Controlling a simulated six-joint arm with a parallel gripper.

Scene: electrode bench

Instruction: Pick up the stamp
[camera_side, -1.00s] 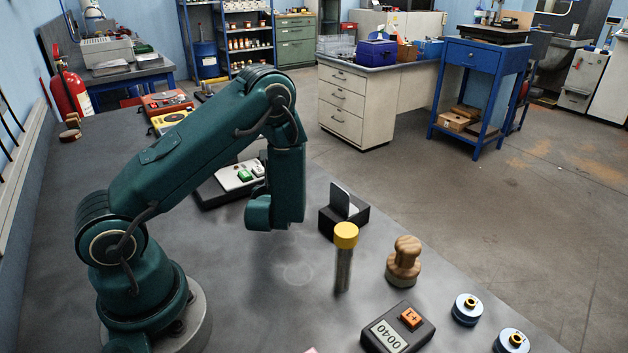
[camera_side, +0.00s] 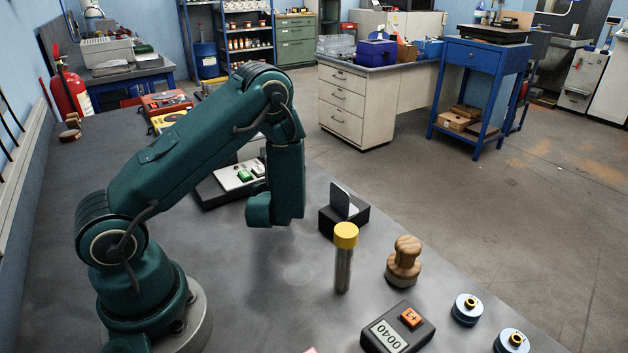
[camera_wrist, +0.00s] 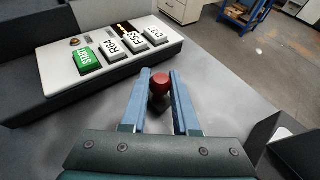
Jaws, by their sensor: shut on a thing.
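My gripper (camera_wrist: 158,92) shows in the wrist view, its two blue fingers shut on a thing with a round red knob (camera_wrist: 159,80). The knob is between the fingertips, with a dark part below it. I cannot tell for sure whether this is the stamp, or how far it is above the bench. In the side view the fingers and the held thing are hidden behind my arm. A wooden thing shaped like a hand stamp (camera_side: 404,262), with a knobbed handle, stands upright on the bench at right, apart from my gripper.
A panel with labelled buttons (camera_wrist: 110,50) lies ahead on the left. In the side view, a yellow-capped tube (camera_side: 344,262), a black holder with a plate (camera_side: 343,222), a counter (camera_side: 398,330) and blue discs (camera_side: 467,310) stand on the bench. Bare bench (camera_side: 260,310) lies before my arm.

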